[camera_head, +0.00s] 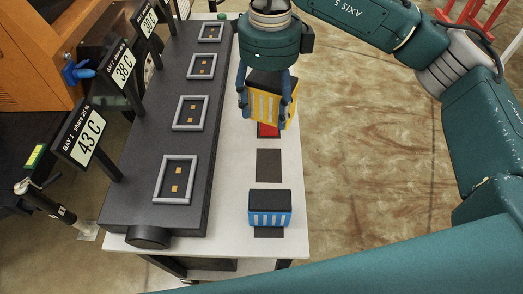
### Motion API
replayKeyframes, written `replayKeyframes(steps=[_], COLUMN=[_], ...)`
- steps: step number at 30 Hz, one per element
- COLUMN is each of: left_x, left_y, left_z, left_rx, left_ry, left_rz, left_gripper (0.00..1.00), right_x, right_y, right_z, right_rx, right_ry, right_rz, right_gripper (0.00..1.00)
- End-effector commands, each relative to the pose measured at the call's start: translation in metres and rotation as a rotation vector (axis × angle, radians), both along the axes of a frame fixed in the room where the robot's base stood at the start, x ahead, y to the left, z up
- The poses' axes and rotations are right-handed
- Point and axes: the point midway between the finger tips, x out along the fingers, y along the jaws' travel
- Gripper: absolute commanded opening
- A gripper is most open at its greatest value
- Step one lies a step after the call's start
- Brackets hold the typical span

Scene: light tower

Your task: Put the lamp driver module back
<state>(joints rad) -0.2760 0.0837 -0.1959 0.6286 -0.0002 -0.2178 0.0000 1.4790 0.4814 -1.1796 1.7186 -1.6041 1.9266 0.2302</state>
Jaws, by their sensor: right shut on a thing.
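My right gripper (264,98) points down and is shut on a yellow module (265,108) with a black top and pale stripes. A blue module (269,210) with a black top stands nearer, on a dark pad (268,233). A long dark housing (145,190) carries several grey-framed bays, the nearest frame (176,180) showing two small gold contacts. The bays look empty. My left gripper is not in view.
Temperature signs stand along the housing's left side: the nearest reads 43 C (88,140), another 38 C (123,68), another 30 C (148,20). An empty dark pad (268,165) lies between the modules. The white table's (235,190) right edge drops to open brown floor.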

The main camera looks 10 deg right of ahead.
Motion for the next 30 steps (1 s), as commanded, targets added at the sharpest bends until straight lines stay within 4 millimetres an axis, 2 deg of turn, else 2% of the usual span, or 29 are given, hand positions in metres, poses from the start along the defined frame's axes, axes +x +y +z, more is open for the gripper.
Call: replayKeyframes(steps=[2, 4, 9, 13, 16, 19, 24, 30], left_x=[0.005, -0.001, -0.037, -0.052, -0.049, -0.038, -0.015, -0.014], left_y=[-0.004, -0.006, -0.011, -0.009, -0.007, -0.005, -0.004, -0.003], left_z=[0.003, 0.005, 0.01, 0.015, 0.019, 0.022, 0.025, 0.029], left_rx=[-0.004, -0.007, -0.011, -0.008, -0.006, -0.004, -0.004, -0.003], left_ry=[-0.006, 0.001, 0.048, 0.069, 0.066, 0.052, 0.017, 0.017], left_rz=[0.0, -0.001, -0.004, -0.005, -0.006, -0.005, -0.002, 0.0], left_gripper=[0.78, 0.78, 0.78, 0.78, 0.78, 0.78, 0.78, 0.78], right_x=[-0.001, -0.001, -0.002, -0.002, -0.002, -0.002, -0.001, -0.002], right_y=[0.001, 0.001, 0.001, 0.001, 0.001, 0.001, 0.001, 0.0], right_z=[-0.007, -0.021, -0.064, -0.097, -0.12, -0.138, -0.152, -0.17], right_rx=[-0.001, -0.002, -0.001, 0.0, -0.001, -0.001, 0.001, -0.001], right_ry=[0.003, 0.005, 0.006, 0.005, 0.004, 0.003, -0.001, 0.002], right_rz=[-0.008, -0.01, -0.01, -0.008, -0.008, -0.008, -0.007, -0.008], right_gripper=[0.05, 0.05, 0.05, 0.05, 0.05, 0.05, 0.05, 0.05])
